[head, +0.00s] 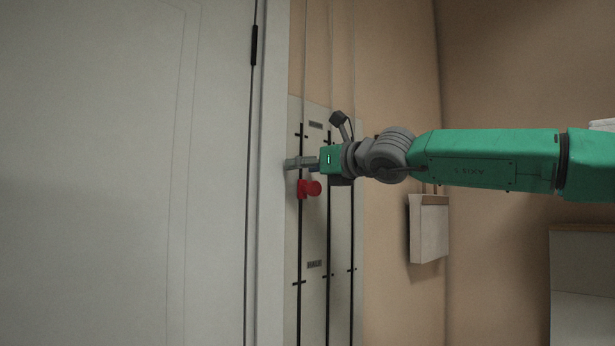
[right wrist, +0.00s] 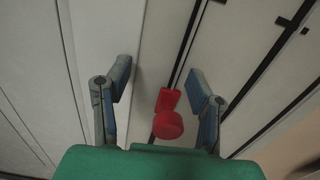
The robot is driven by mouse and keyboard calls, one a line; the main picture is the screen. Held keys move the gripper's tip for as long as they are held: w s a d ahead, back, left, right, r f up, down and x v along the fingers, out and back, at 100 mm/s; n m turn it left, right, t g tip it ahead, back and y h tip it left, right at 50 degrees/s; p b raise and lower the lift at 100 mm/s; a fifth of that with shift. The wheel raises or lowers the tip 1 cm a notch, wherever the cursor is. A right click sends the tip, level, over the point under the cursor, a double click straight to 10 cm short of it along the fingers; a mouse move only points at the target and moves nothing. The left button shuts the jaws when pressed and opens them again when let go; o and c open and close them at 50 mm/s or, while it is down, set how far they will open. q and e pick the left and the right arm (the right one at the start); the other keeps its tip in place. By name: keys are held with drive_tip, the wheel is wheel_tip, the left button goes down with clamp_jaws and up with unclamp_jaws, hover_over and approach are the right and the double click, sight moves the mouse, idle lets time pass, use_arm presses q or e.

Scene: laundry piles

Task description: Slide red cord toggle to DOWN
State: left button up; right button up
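The red cord toggle (head: 309,188) sits on the leftmost dark vertical track (head: 300,240) of a pale wall panel, between an upper and a lower label. In the right wrist view the red toggle (right wrist: 168,118) shows as a block with a round knob, between the two fingers and nearer the right one. My right gripper (head: 296,163) is just above the toggle in the head view. In the right wrist view my right gripper (right wrist: 160,84) is open, its fingers wide apart, with no clear contact on the toggle. My left gripper is not in view.
A large pale door (head: 120,170) fills the left side, with its frame close beside the panel. More dark tracks (head: 327,290) run parallel to the right. A white box (head: 428,228) hangs on the tan wall, and a pale cabinet (head: 580,290) stands at the lower right.

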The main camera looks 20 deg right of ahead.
drive_tip(key=shift+d+f, duration=0.25)
drive_tip(key=shift+d, duration=0.35)
drive_tip(key=shift+w+d+f, duration=0.1)
drive_tip(key=shift+d+f, duration=0.05)
drive_tip(key=shift+d, duration=0.35)
drive_tip(key=shift+w+d+f, duration=0.1)
drive_tip(key=shift+d, duration=0.35)
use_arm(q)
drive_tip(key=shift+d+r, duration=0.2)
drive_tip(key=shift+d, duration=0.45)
use_arm(e)
drive_tip(key=a+v, duration=0.1)
drive_tip(key=v, duration=1)
drive_tip(key=shift+s+d, duration=0.15)
drive_tip(key=shift+s, duration=0.35)
